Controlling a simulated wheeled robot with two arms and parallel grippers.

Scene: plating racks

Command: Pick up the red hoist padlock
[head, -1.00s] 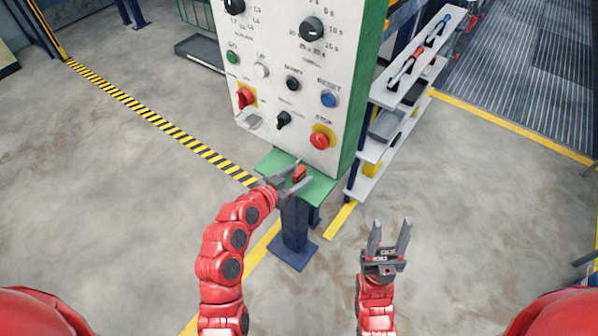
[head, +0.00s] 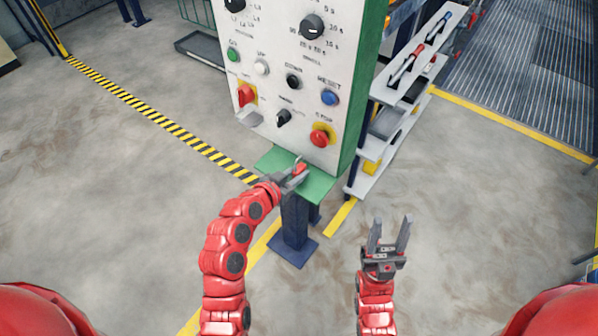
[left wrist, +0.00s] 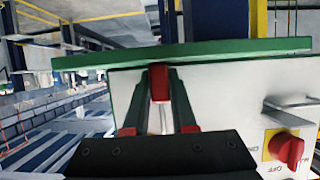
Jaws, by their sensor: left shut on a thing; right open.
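The small red padlock (head: 300,169) shows in the head view over the green ledge (head: 318,187) at the foot of the control panel, with its grey shackle upward. My left gripper (head: 295,177) is shut on it. In the left wrist view, which looks upside down, the red padlock body (left wrist: 160,82) sits between the two finger ends, in front of the ledge edge (left wrist: 200,53). I cannot tell whether the padlock touches the ledge. My right gripper (head: 389,236) is open and empty, low and right of the panel.
The white control panel (head: 265,105) with knobs and buttons rises just behind the ledge. A blue post (head: 294,225) stands under it. Shelves with tools (head: 405,95) stand to the right.

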